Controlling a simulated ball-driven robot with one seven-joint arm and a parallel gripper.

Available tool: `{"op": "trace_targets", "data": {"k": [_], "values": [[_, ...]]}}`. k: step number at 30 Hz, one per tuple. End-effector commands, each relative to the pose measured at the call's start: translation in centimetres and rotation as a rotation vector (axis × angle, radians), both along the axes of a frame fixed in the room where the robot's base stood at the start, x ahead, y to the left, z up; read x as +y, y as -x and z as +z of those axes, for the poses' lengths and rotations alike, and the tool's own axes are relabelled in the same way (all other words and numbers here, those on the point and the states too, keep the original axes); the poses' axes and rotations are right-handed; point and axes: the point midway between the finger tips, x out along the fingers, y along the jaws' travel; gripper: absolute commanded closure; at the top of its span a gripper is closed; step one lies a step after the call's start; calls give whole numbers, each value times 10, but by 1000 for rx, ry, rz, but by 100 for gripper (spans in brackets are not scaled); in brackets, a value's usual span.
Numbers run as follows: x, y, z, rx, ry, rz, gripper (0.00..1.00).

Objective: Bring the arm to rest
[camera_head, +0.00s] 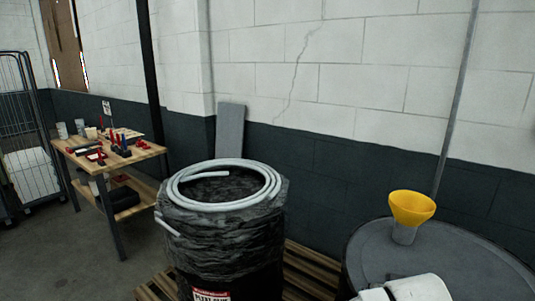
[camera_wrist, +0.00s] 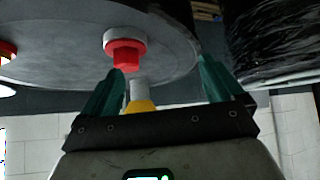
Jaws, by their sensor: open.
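My gripper (camera_wrist: 160,72) shows in the wrist view with its two teal fingers wide apart and nothing between them. It is over the grey drum top (camera_wrist: 60,65), which appears upside down there. A red cap on a pale round base (camera_wrist: 125,46) appears just beyond the left fingertip; I cannot tell if they touch. The yellow funnel (camera_wrist: 141,106) is partly hidden behind the gripper body. In the head view, a white part of my arm shows at the bottom edge, in front of the drum; the fingers are not clear there.
The yellow funnel (camera_head: 411,208) stands on the grey drum (camera_head: 470,262) at right. Left of it, a black-wrapped barrel (camera_head: 225,250) carries a coiled pale hose (camera_head: 268,180) on a wooden pallet (camera_head: 305,270). A wooden workbench (camera_head: 150,151) with tools stands further left. Bare floor shows at lower left.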

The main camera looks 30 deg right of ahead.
Motion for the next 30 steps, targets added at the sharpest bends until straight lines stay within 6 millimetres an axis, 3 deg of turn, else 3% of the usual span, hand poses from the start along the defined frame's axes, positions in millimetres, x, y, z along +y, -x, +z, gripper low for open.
{"op": "trace_targets", "data": {"k": [1, 6, 15, 27, 30], "values": [[22, 2, -20, 48, -5, 110, 6], [90, 12, -71, 151, -44, 423, 6], [187, 54, -130, 248, -149, 808, 6], [176, 124, -253, 476, -241, 763, 6], [174, 142, -276, 531, -264, 750, 6]]}}
